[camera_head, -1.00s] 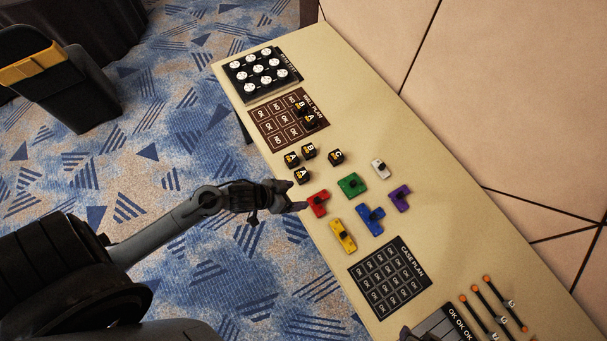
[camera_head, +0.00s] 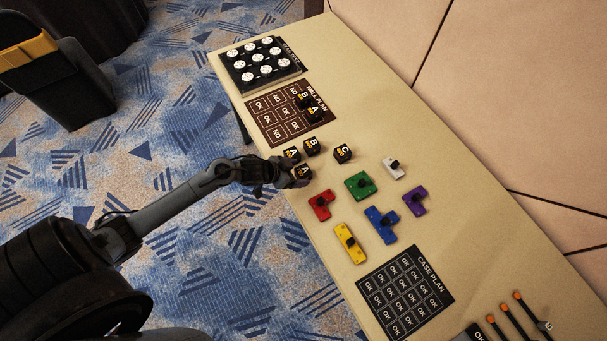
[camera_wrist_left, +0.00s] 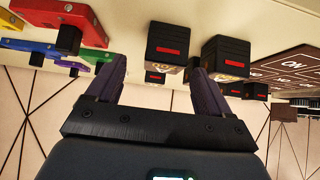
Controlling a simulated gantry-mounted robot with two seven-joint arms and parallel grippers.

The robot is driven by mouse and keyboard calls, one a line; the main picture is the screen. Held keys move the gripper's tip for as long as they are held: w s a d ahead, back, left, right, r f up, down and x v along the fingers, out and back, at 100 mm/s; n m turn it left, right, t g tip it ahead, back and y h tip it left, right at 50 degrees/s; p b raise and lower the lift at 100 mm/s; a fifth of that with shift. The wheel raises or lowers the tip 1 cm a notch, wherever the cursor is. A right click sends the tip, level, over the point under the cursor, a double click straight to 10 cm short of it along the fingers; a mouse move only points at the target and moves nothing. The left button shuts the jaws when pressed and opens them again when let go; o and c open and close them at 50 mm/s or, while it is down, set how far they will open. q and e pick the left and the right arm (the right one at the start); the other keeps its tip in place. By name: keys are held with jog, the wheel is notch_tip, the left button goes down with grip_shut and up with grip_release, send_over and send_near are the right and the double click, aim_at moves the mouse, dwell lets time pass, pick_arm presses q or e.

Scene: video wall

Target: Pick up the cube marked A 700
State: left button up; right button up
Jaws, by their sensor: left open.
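Two black cubes marked A stand near the table's left edge in the head view: a lower one (camera_head: 302,174) and an upper one (camera_head: 291,153). The small print under their letters is too small to read. My left gripper (camera_head: 284,172) is open, close beside the lower cube. In the left wrist view, one black cube with a red bar (camera_wrist_left: 172,42) shows between my open fingers (camera_wrist_left: 158,80), apparently beyond their tips. A second black cube (camera_wrist_left: 228,50) is partly behind the right finger. My right gripper is not in view.
Cubes B (camera_head: 311,147) and C (camera_head: 342,153) stand close by. Two more cubes sit on the brown wall plan (camera_head: 268,128). Coloured pieces, such as the red one (camera_head: 320,205), lie below, above the dark case plan (camera_head: 392,305).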

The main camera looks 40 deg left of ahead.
aim_at(303, 171)
pick_arm(q)
jog(key=shift+b+x, duration=0.75)
jog(key=shift+x, duration=2.1)
jog(key=shift+w+a+r, duration=0.15)
jog(key=shift+w, duration=0.05)
jog(key=shift+c, duration=0.3)
jog(key=c, duration=1)
jog(key=shift+r, duration=0.1)
